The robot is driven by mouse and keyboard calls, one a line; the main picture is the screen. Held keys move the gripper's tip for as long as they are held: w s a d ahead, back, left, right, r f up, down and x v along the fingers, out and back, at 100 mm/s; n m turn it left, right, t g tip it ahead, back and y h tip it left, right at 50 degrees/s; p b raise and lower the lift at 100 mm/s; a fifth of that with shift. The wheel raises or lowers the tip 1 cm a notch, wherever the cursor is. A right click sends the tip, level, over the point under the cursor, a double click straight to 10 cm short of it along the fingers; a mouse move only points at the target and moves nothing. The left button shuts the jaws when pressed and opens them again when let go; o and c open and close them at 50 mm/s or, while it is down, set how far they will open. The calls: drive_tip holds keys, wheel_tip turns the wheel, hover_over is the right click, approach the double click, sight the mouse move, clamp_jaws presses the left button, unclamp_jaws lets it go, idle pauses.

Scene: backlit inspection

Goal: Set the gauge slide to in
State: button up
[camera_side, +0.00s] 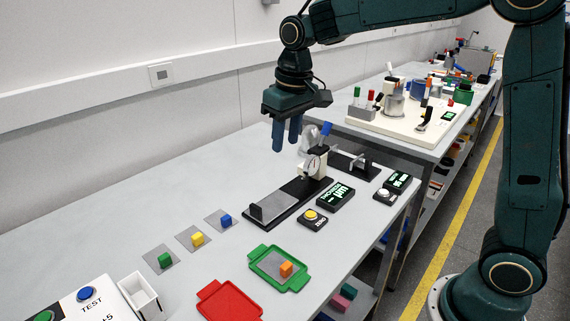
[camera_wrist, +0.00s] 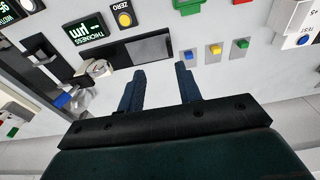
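A grey plate (camera_side: 269,207) lies at the near-left end of the base, beside a black upright end piece. I cannot tell for certain which part is the slide, nor its setting. My gripper (camera_side: 286,139) hangs above and to the left of the gauge, pointing down. In the wrist view the fingers (camera_wrist: 160,68) are apart with nothing between them. The dial (camera_wrist: 98,69) and blue lever tip (camera_wrist: 62,100) show left of them.
The thickness display (camera_side: 336,195) and yellow zero button (camera_side: 311,216) sit right of the base. Blue (camera_side: 226,220), yellow (camera_side: 197,238) and green (camera_side: 164,259) cubes lie left. A green tray (camera_side: 254,253) with an orange cube and a red tray (camera_side: 232,304) are in front. Back-left tabletop is clear.

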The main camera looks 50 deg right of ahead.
drive_tip(key=g, duration=0.2)
hover_over(255, 206)
wheel_tip(255, 206, down, 8)
drive_tip(key=shift+d+f, duration=0.1)
drive_tip(key=shift+f, duration=0.05)
drive_tip(key=shift+f, duration=0.1)
drive_tip(key=shift+f, duration=6.8)
clamp_jaws()
